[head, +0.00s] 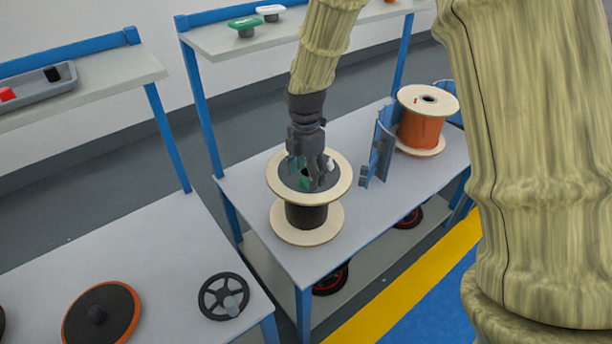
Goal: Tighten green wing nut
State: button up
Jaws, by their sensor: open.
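My gripper (316,182) points down over the top of a spool with pale flanges and a dark winding (306,216). The spool stands upright on the grey table. A small green part, which looks like the green wing nut (304,183), shows at the spool's centre beside my fingers. My fingers are open around or right beside it; I cannot tell whether they touch it. The gripper hides much of the spool's middle. Another green wing-nut-like piece (245,24) lies on the upper shelf, next to a white one (271,10).
A spool of orange cable (421,130) stands at the table's back right. A blue upright bracket (380,152) stands between the two spools. A table at the lower left holds a dark handwheel (223,297) and an orange-rimmed disc (103,318). A grey tray (35,88) sits on the left shelf.

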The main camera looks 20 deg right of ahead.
jog(key=shift+s+f, duration=0.1)
jog(key=shift+f, duration=0.3)
jog(key=shift+w+f, duration=0.2)
jog(key=shift+f, duration=0.3)
jog(key=shift+s, duration=0.1)
jog(key=shift+r, duration=0.1)
jog(key=c, duration=1.1)
jog(key=shift+o, duration=0.2)
